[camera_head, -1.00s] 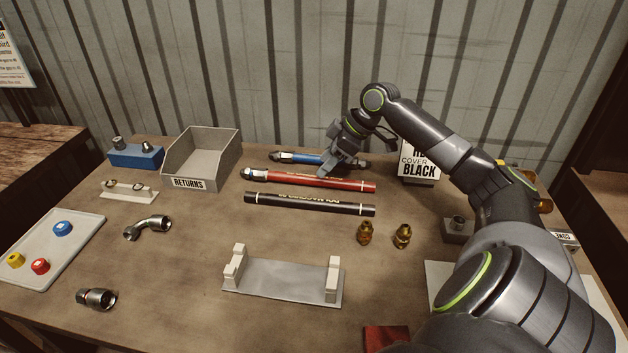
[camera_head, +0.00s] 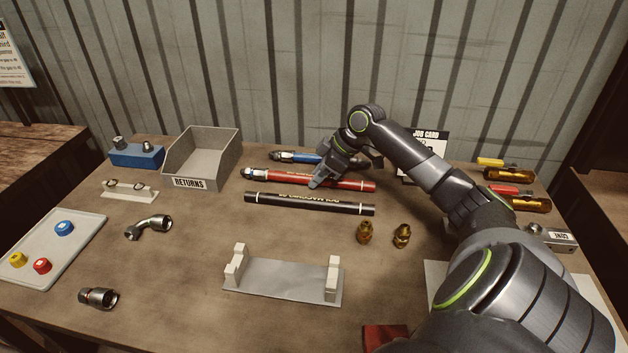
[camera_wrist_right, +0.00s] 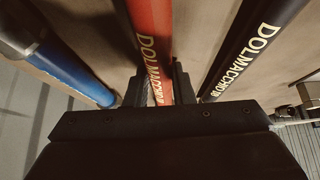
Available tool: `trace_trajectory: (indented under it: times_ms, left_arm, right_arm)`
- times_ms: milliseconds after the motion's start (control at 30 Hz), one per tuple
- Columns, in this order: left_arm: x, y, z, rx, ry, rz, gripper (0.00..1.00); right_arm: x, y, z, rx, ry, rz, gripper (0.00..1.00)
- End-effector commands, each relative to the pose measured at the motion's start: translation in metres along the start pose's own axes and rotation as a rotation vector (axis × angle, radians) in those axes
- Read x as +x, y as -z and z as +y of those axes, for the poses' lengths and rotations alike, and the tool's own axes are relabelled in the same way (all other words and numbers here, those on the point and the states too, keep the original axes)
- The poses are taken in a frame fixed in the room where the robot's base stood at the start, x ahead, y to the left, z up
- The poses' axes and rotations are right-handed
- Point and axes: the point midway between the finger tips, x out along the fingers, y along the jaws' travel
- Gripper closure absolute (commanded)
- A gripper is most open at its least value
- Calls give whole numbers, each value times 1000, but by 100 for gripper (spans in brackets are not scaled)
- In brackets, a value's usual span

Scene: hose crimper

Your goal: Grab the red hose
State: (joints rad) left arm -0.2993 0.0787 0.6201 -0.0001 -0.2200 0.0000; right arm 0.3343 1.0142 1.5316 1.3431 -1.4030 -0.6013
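The red hose (camera_head: 350,184) lies left to right on the table, between the blue hose (camera_head: 290,157) behind it and the black hose (camera_head: 305,204) in front. My right gripper (camera_head: 317,183) is down at the middle of the red hose. In the right wrist view the red hose (camera_wrist_right: 150,35) runs between its two fingers (camera_wrist_right: 160,88), one close along each side. I cannot tell whether they press on it. The blue hose (camera_wrist_right: 65,70) and black hose (camera_wrist_right: 250,45) lie outside the fingers. My left gripper is not in view.
A grey returns bin (camera_head: 203,160) stands at the back left. Two brass fittings (camera_head: 365,232) stand in front of the black hose. A cradle with two posts (camera_head: 283,275) is at the front. A job card (camera_head: 428,145) stands behind my right arm.

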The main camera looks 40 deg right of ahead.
Motion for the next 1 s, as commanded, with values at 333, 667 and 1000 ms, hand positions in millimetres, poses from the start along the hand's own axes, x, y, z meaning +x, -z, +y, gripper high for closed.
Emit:
trace_trajectory:
  times_ms: [333,667,1000]
  left_arm:
    - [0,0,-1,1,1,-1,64]
    - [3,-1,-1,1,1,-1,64]
    - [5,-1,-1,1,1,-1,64]
  right_arm:
    - [-1,1,0,-1,-1,2,100]
    - [-39,26,1,-6,-5,3,100]
    - [-82,53,1,-2,-2,4,100]
